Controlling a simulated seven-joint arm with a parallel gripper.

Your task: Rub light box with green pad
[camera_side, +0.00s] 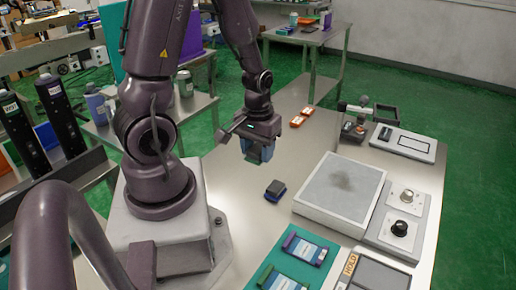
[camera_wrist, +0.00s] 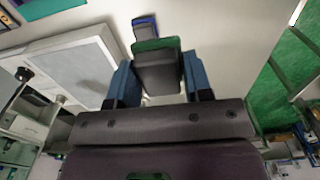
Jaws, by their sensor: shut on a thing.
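My gripper (camera_side: 260,155) is above the bare metal table, to the left of the light box. In the wrist view its two blue fingers (camera_wrist: 157,68) are shut on a dark block with a green edge, the green pad (camera_wrist: 157,45). In the side view the pad is mostly hidden by the fingers. The light box (camera_side: 340,187) is a pale, flat square box with a grey smudge (camera_side: 344,182) on its top. It also shows at the left of the wrist view (camera_wrist: 70,65). The pad is apart from the light box.
A dark pad with a blue edge (camera_side: 275,190) lies on the table left of the light box. Control panels with knobs (camera_side: 399,228) stand to its right. Teal trays (camera_side: 305,248) lie in front. Orange-and-white items (camera_side: 298,121) lie behind. Table around the blue-edged pad is clear.

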